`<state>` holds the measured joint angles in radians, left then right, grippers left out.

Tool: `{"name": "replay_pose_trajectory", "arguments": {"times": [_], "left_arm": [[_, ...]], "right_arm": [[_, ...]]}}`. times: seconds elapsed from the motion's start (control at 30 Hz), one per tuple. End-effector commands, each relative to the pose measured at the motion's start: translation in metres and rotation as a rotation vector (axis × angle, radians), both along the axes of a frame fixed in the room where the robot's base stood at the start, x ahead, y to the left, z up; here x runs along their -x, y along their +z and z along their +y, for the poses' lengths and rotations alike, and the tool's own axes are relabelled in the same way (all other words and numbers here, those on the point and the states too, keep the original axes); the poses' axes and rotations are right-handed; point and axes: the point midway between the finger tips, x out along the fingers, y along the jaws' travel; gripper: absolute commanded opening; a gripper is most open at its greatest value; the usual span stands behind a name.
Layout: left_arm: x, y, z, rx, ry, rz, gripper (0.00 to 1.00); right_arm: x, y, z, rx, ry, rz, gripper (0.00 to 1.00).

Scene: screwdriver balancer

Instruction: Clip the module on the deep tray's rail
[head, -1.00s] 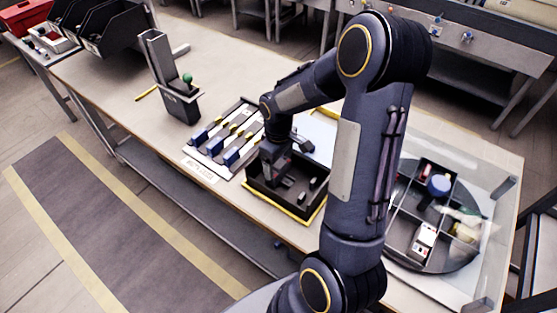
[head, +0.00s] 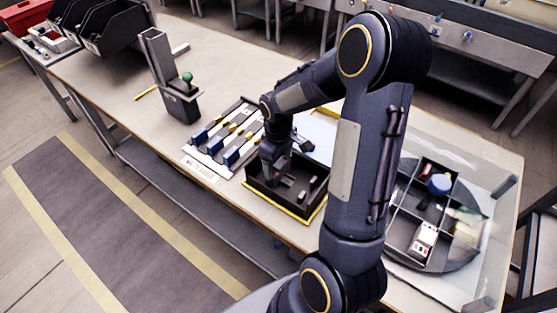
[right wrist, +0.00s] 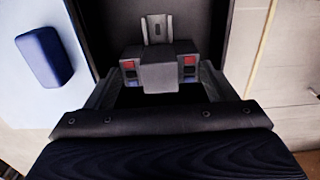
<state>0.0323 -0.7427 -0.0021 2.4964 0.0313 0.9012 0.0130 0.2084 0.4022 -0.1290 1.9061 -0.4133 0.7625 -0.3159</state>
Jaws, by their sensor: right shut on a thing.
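The deep tray (head: 314,211) is a black box with a yellow lower edge, at the front of the table. My right gripper (head: 276,180) reaches down into its left part, and its tips are hard to make out there. In the right wrist view the right gripper (right wrist: 158,85) is shut on the module (right wrist: 160,70), a grey block with red and blue patches on both sides. A light grey upright piece (right wrist: 157,28) shows just beyond the module; I cannot tell whether they touch or whether it is the rail. My left gripper is not in view.
A rack with blue and yellow handled tools (head: 232,157) stands left of the tray. A divided round tray (head: 408,226) behind clear panels is at the right. A dark holder with a green knob (head: 187,78) stands further left. A blue block (right wrist: 44,57) lies beside the tray.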

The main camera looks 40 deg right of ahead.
Motion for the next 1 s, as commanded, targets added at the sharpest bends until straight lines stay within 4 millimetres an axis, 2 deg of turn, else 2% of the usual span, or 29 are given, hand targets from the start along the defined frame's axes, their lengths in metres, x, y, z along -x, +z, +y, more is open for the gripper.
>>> {"name": "replay_pose_trajectory", "arguments": {"times": [0.37, 0.4, 0.53, 0.77, 0.87, 1.0], "left_arm": [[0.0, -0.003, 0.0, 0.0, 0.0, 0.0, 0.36], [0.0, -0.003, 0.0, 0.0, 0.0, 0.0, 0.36], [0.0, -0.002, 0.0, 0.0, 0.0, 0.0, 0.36], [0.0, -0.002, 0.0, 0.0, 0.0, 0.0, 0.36], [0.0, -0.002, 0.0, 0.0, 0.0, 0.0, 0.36], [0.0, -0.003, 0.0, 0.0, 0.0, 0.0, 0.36]], "right_arm": [[0.002, -0.004, 0.001, -0.001, 0.0, 0.006, 0.5], [0.002, -0.005, 0.001, -0.002, 0.0, 0.007, 0.82], [0.001, -0.004, 0.0, -0.001, 0.0, 0.006, 0.99], [0.001, -0.001, 0.0, 0.0, 0.0, 0.002, 1.0], [0.0, 0.008, 0.0, 0.0, 0.0, -0.002, 1.0], [-0.001, 0.031, 0.0, 0.0, -0.001, -0.004, 1.0]]}}
